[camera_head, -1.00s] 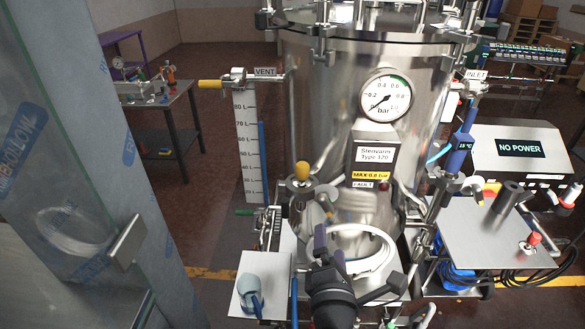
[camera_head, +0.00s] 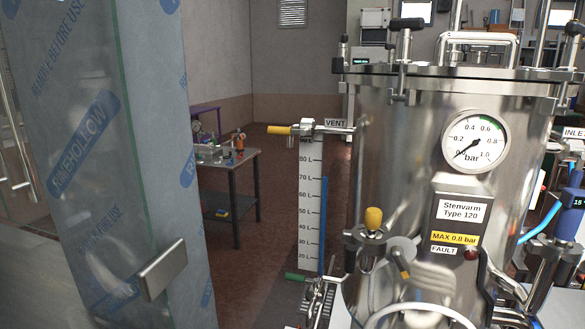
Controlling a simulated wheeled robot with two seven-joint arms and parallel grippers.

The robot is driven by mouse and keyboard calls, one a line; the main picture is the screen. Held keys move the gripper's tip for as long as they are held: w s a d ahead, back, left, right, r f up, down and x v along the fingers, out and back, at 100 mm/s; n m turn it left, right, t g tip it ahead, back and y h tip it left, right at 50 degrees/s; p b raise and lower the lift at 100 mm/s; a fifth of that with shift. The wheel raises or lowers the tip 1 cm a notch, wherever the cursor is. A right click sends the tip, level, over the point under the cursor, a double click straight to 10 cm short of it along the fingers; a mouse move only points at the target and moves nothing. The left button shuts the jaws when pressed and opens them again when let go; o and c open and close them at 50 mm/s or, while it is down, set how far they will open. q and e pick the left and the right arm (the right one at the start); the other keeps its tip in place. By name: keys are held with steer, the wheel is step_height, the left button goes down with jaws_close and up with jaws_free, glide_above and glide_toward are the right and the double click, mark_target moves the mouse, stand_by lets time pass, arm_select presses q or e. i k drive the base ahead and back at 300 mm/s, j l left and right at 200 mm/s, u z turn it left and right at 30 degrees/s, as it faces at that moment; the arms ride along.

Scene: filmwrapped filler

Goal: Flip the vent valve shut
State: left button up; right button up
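The vent valve (camera_head: 307,128) sits on a short pipe at the upper left of the steel vessel (camera_head: 400,150), beside the VENT label (camera_head: 336,123). Its yellow lever (camera_head: 280,130) points left, level and in line with the pipe. The pressure gauge (camera_head: 475,141) on the vessel has its needle at the low end, near zero. Neither of my grippers shows in the head view, so their distance from the valve cannot be told.
A film-wrapped glass panel with a metal handle (camera_head: 162,269) stands close at left. A level scale (camera_head: 311,205) hangs below the valve. A green-handled valve (camera_head: 296,277) sits lower. A work table (camera_head: 229,165) stands behind. Floor between panel and vessel looks clear.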

mark_target(280, 130)
steer(key=i+z, duration=0.3)
steer(key=i+j+z, duration=0.3)
steer(key=i, duration=0.25)
steer(key=l, duration=0.1)
